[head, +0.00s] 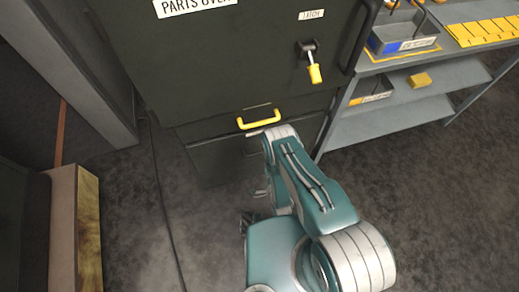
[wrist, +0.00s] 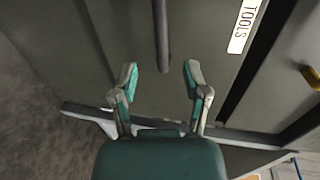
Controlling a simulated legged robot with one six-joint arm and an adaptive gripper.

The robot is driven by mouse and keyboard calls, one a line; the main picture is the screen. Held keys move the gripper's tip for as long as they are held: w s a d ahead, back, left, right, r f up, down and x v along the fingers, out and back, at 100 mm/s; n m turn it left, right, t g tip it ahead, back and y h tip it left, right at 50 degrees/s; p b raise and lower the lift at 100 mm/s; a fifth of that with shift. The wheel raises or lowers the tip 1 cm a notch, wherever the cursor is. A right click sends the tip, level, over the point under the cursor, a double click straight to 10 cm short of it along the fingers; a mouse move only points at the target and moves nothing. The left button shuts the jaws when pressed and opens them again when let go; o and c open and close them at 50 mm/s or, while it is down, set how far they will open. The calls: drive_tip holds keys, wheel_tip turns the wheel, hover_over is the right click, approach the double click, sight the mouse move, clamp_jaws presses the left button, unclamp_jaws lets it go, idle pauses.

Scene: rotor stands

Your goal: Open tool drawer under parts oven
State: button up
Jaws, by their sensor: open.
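The tool drawer (wrist: 215,70) has a grey-green front with a white TOOLS label in the wrist view. It appears shut. Its dark bar handle (wrist: 161,35) runs up the picture, with its lower end between the lines of my fingers. My gripper (wrist: 161,75) is open and empty, one finger on each side of that handle's line. I cannot tell whether it touches the drawer. In the head view, the tool drawer (head: 212,158) lies low under the parts oven (head: 220,60), partly behind my arm. My fingers are not clear there.
A yellow handle (head: 259,118) sits above the tool drawer, and a yellow-tipped latch lever (head: 314,70) is on the oven door. A shelf unit (head: 400,115) with bins stands on the right. A wooden-faced block (head: 87,230) and a cable (head: 162,205) are on the left floor.

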sight(260, 153)
drive_tip(key=x, duration=0.8)
drive_tip(key=shift+w+a, duration=0.25)
drive_tip(key=shift+a, duration=0.05)
drive_tip(key=shift+w+f, duration=0.1)
drive_tip(key=shift+w, duration=0.3)
clamp_jaws()
